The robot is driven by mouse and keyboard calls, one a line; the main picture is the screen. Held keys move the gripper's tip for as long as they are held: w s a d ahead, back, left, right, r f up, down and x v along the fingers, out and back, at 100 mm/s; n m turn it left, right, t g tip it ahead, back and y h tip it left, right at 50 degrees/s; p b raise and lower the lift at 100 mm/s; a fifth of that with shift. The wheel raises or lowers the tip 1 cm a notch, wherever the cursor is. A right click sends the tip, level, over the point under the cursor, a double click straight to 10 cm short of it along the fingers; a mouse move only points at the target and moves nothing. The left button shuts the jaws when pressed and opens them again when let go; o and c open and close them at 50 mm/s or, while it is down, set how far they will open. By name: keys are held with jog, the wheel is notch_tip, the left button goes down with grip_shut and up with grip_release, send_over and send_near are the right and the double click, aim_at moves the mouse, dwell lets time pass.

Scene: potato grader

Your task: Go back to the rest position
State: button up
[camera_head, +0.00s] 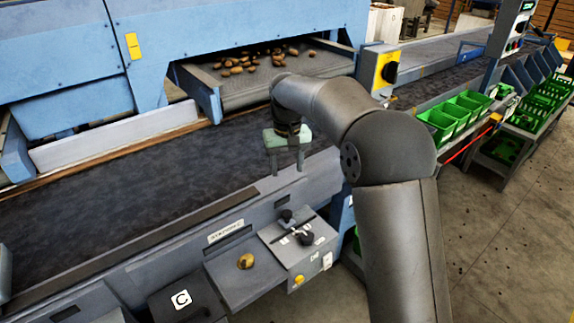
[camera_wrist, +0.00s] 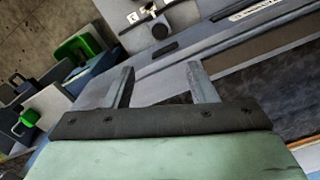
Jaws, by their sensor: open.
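My gripper (camera_head: 286,161) hangs from the bent arm, pointing down above the near side of the dark conveyor belt (camera_head: 110,215). Its two fingers are apart with nothing between them. In the wrist view, the open fingers of my gripper (camera_wrist: 163,88) reach out over the grey-blue conveyor edge. The green gripper body fills the bottom of that view.
Several potatoes lie on the chute (camera_head: 260,92) behind the belt. One potato (camera_head: 245,261) sits on the small front shelf (camera_head: 238,285), left of a control box (camera_head: 298,245). A yellow switch box (camera_head: 379,70) stands behind my arm. Green bins (camera_head: 440,120) are at the right.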

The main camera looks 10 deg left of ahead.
dwell(0.3)
jog(key=s+d+r+m, duration=0.2)
jog(key=s+d+r, duration=0.1)
jog(key=s+d, duration=1)
jog(key=s+d+f, duration=0.2)
jog(key=s+d, duration=0.1)
jog(key=s, duration=0.4)
jog(key=s+d+f+m, duration=0.1)
jog(key=s+d, duration=0.2)
jog(key=s, duration=0.4)
jog(key=s+d+f+m, duration=0.1)
jog(key=s+d+f, duration=0.1)
jog(key=s, duration=0.4)
jog(key=shift+s+d+f+t, duration=0.3)
jog(key=shift+s+d+f, duration=0.05)
jog(key=shift+s+d, duration=0.1)
jog(key=shift+w, duration=0.1)
dwell(1.3)
